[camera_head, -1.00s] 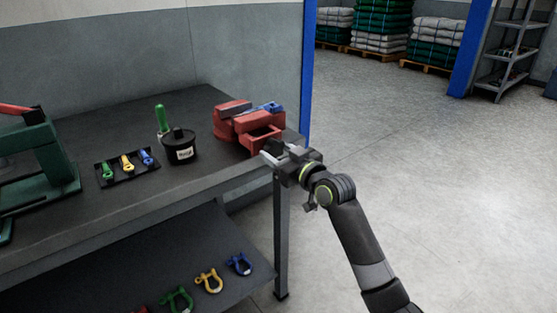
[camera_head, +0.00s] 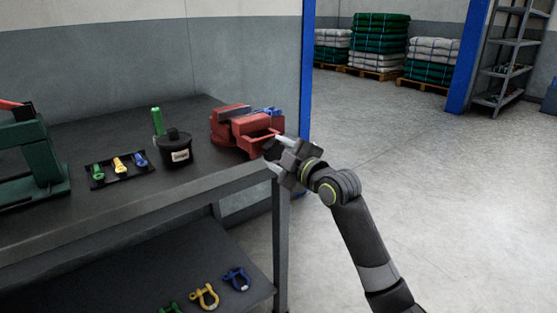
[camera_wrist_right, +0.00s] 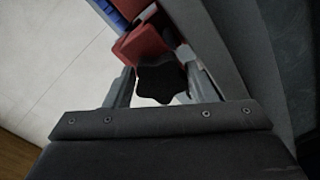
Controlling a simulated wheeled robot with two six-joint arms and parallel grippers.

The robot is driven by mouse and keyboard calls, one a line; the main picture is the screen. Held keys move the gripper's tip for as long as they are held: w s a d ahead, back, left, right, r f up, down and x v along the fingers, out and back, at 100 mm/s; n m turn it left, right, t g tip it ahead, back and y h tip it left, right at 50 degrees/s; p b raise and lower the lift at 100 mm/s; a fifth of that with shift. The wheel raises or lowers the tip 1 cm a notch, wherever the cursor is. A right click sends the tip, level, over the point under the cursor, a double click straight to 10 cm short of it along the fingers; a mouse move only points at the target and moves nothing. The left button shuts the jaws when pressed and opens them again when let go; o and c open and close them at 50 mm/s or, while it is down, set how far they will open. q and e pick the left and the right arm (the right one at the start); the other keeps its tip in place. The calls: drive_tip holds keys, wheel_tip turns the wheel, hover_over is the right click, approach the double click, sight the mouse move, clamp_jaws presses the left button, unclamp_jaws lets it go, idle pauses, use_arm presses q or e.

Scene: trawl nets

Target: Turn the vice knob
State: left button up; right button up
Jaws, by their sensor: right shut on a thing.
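The red vice (camera_head: 240,127) stands on the far right corner of the workbench. Its dark, lobed knob (camera_wrist_right: 160,82) shows in the right wrist view between my two gripper fingers, in front of the red vice body (camera_wrist_right: 143,42). In the head view the knob is mostly hidden by my fingers. My right gripper (camera_head: 277,156) is shut on the knob at the bench's right edge. My left gripper is not in view.
The dark workbench (camera_head: 110,220) also holds a black pot (camera_head: 175,153), a tray of small shackles (camera_head: 98,182) and a green tool (camera_head: 40,155). Larger shackles lie on the lower shelf (camera_head: 150,270). The floor to the right is clear.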

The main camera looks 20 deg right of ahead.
drive_tip(key=n, duration=0.1)
drive_tip(key=n+b, duration=0.1)
drive_tip(key=n, duration=0.1)
drive_tip(key=n+b, duration=0.1)
drive_tip(key=shift+d+r+n, duration=0.1)
drive_tip(key=shift+r+n, duration=0.15)
drive_tip(key=shift+n, duration=0.05)
drive_tip(key=shift+r+n+b, duration=0.2)
drive_tip(key=shift+n+b, duration=0.4)
drive_tip(key=shift+n, duration=1)
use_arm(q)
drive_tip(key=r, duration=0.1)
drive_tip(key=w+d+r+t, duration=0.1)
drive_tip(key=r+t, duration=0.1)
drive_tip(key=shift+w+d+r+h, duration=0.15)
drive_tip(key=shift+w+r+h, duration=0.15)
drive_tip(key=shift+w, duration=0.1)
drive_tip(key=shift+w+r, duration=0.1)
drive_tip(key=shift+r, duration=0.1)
use_arm(e)
drive_tip(key=o, duration=0.7)
drive_tip(key=shift+c, duration=0.2)
drive_tip(key=o, duration=0.3)
drive_tip(key=shift+w+f, duration=0.25)
drive_tip(key=shift+w, duration=0.05)
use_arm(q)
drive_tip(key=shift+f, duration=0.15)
use_arm(e)
drive_tip(key=shift+s, duration=0.1)
